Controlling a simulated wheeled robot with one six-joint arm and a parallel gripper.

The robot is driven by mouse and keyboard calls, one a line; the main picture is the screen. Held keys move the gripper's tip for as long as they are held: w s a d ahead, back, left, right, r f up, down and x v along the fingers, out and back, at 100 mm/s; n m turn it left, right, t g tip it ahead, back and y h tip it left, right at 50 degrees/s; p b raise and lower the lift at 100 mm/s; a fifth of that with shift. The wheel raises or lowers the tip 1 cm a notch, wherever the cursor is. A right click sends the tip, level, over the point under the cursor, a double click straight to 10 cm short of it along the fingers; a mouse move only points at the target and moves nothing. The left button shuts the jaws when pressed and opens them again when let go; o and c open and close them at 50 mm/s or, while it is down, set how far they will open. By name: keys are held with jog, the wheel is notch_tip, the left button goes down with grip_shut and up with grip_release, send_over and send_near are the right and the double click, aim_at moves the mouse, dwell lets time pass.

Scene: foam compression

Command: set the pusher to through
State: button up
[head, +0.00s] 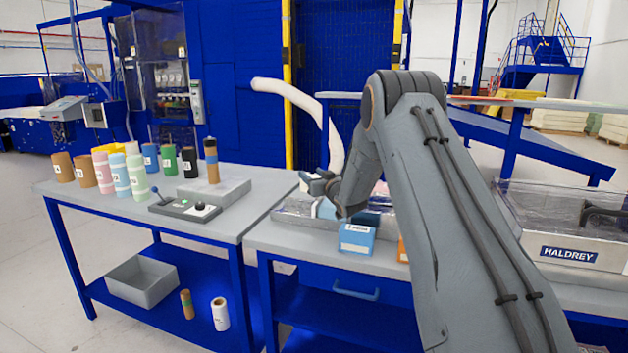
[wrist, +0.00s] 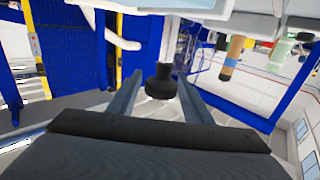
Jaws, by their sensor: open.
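My gripper (wrist: 159,84) is open in the wrist view, its two fingers on either side of a black knob (wrist: 161,86) on a pale grey shaft. The fingers do not visibly close on the knob, and I cannot tell whether they touch it. In the head view my gripper (head: 316,184) is over the grey machine bed (head: 290,215) at the centre, partly hidden by my wrist. My arm hides much of that bed, and I cannot read any pusher setting.
A control box (head: 175,208) with a blue-tipped lever stands on the left table. Several coloured rolls and a grey block (head: 232,190) stand behind it. A blue box (head: 357,240) stands in front of the bed. A clear-covered HALDREY unit (head: 560,240) is at right.

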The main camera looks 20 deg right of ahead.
notch_tip(320, 180, up, 9)
jog(key=b, duration=0.2)
jog(key=shift+f, duration=0.1)
